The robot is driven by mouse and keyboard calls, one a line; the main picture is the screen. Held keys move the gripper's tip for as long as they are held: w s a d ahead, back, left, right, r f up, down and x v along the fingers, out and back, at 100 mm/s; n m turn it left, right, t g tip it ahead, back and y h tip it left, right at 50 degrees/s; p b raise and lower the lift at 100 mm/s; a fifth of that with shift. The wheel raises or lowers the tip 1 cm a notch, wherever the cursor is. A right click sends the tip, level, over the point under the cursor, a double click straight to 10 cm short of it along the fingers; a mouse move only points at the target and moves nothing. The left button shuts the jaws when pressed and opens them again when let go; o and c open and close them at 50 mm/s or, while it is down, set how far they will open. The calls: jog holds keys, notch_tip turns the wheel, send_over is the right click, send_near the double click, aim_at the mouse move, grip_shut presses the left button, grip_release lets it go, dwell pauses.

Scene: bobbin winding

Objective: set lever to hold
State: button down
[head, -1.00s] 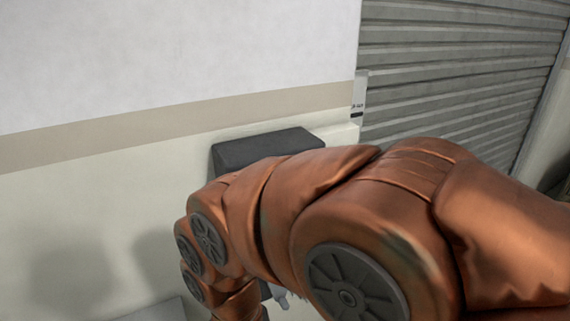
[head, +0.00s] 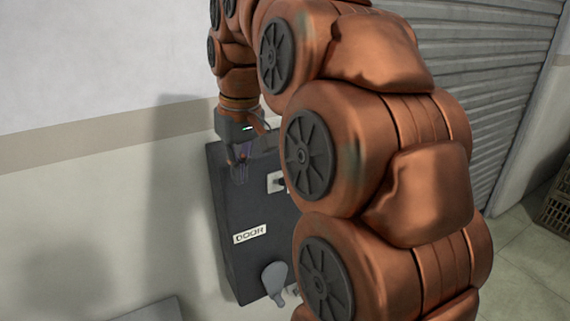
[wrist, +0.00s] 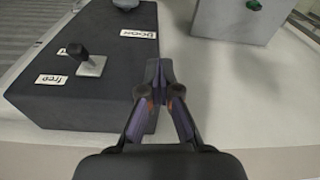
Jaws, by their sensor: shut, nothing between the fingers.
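The lever (wrist: 78,51) has a dark round knob on a pale square plate (wrist: 92,66) on the face of a dark box (wrist: 90,105). A label reading "free" (wrist: 51,80) is beside it, and another pale label behind the knob is mostly hidden. The plate also shows in the head view (head: 274,181), partly beside my arm. My gripper (wrist: 158,72) is shut and empty, apart from the lever, which lies to its left in the wrist view. In the head view my gripper (head: 240,172) is in front of the box's upper part.
A "DOOR" label (head: 250,234) and a grey paddle-shaped handle (head: 275,277) are on the box's lower face. In the wrist view a grey box with a green knob (wrist: 254,5) stands at the upper right. My arm hides the box's right side in the head view.

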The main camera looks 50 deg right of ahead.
notch_tip(320, 180, up, 8)
jog(key=r+m+t+h, duration=0.1)
jog(key=m, duration=0.1)
send_over(282, 181)
jog(key=shift+d, duration=0.8)
jog(key=shift+b+x, duration=1.85)
jog(key=shift+x, duration=3.1)
jog(key=shift+s+a+f+p, duration=0.1)
jog(key=shift+s+f+p, duration=0.2)
jog(key=shift+f, duration=0.3)
jog(key=shift+s+a+f+p, duration=0.1)
jog(key=shift+s+f+p, duration=0.15)
jog(key=shift+f, duration=0.35)
jog(key=shift+s+a+f+p, duration=0.15)
jog(key=shift+s+f+p, duration=0.15)
jog(key=shift+f, duration=0.3)
jog(key=shift+f+t+b, duration=0.1)
jog(key=shift+t+b, duration=0.2)
jog(key=shift+b, duration=0.05)
